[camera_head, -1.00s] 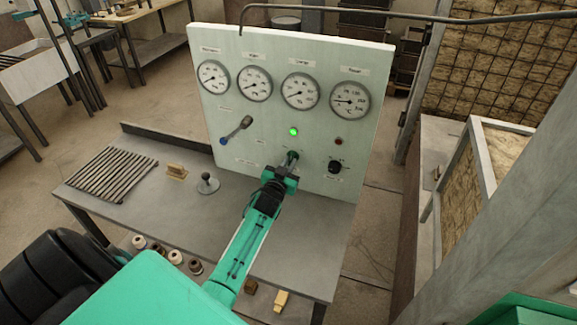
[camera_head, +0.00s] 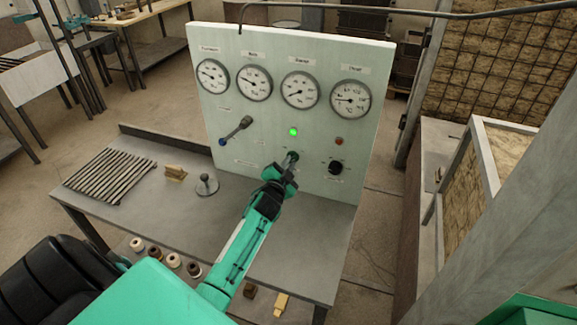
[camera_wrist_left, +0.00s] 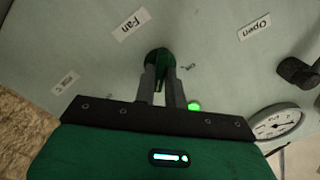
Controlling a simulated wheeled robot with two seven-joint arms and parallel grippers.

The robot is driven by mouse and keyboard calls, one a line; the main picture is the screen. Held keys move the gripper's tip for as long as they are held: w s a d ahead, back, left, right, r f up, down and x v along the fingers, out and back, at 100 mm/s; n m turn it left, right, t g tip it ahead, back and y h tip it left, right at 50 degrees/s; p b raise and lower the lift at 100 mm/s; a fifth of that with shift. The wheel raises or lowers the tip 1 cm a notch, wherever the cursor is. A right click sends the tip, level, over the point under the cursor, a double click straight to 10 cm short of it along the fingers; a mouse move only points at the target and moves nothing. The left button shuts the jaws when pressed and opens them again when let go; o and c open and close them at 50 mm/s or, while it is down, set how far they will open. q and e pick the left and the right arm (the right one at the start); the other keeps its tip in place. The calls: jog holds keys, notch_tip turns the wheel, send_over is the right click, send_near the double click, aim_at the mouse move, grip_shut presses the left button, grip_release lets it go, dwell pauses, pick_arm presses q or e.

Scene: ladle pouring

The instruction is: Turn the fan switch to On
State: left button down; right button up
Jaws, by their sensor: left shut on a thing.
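The pale upright control panel (camera_head: 222,118) stands at the back of the grey table. The green fan switch (camera_wrist_left: 157,58) sits under a "Fan" label (camera_wrist_left: 131,24) in the left wrist view, with a small "On" label (camera_wrist_left: 190,67) beside it. My left gripper (camera_wrist_left: 159,84) is shut on the fan switch, one finger on each side, and it is rolled over at an angle. In the head view my left gripper (camera_head: 288,168) covers most of the switch. A green lamp (camera_head: 293,132) glows just above it. My right gripper is not in view.
A black knob (camera_head: 335,167) and a dark red lamp (camera_head: 339,141) are right of the switch; a lever (camera_head: 236,130) is to its left. Several gauges line the panel's top. A slatted grate (camera_head: 110,175), a wooden block (camera_head: 175,174) and a small knobbed stand (camera_head: 207,185) occupy the table's left.

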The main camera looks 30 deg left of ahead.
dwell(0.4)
pick_arm(q)
jog(key=c, duration=1.5)
grip_release()
jog(key=shift+o, duration=0.2)
jog(key=b+v, duration=0.3)
jog(key=v, duration=1.1)
